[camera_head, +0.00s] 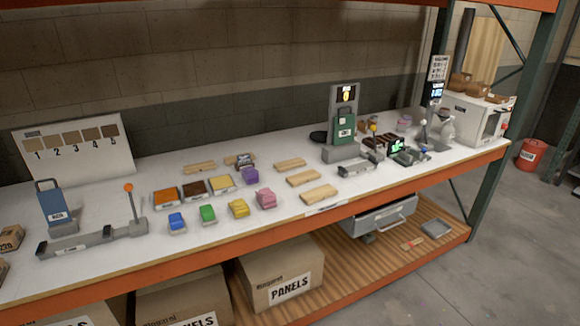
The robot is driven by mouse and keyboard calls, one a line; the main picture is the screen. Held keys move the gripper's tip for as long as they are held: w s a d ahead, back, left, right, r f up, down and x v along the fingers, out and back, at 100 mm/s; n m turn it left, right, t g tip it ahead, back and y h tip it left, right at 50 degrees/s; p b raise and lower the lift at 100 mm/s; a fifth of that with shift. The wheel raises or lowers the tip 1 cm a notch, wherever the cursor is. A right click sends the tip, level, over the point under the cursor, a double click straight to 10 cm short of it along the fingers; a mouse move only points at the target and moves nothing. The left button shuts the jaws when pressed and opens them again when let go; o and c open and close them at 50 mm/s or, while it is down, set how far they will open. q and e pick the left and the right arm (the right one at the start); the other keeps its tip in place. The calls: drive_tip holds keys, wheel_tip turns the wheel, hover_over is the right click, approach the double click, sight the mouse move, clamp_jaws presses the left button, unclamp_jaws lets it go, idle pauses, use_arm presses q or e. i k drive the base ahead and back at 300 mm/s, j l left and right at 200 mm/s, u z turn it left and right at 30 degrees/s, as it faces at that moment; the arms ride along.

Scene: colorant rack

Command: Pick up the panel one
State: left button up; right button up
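Several small pale wooden panels lie flat on the white tabletop. One panel (319,194) lies near the front edge, with another panel (303,178) behind it and a third panel (290,164) further back. One more panel (200,167) lies further left toward the wall. No number is readable on any of them, so I cannot tell which is panel one. A white board (75,160) at the left back shows brown swatches numbered from 1 to 5. Neither of my grippers is in view.
Trays of orange (166,199), dark and yellow material sit mid-table, with blue (176,222), green, yellow and pink items in front. A lever device (95,240) stands left, a green device (344,127) at the back. Cardboard boxes marked PANELS (280,275) are below. A red bucket (530,154) is right.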

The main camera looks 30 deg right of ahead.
sight(290, 164)
drive_tip(key=i+l, duration=0.3)
drive_tip(key=i, duration=0.2)
drive_tip(key=i+l+u, duration=0.15)
drive_tip(key=i, duration=0.4)
drive_tip(key=i+l, duration=0.45)
drive_tip(key=i+u, duration=0.05)
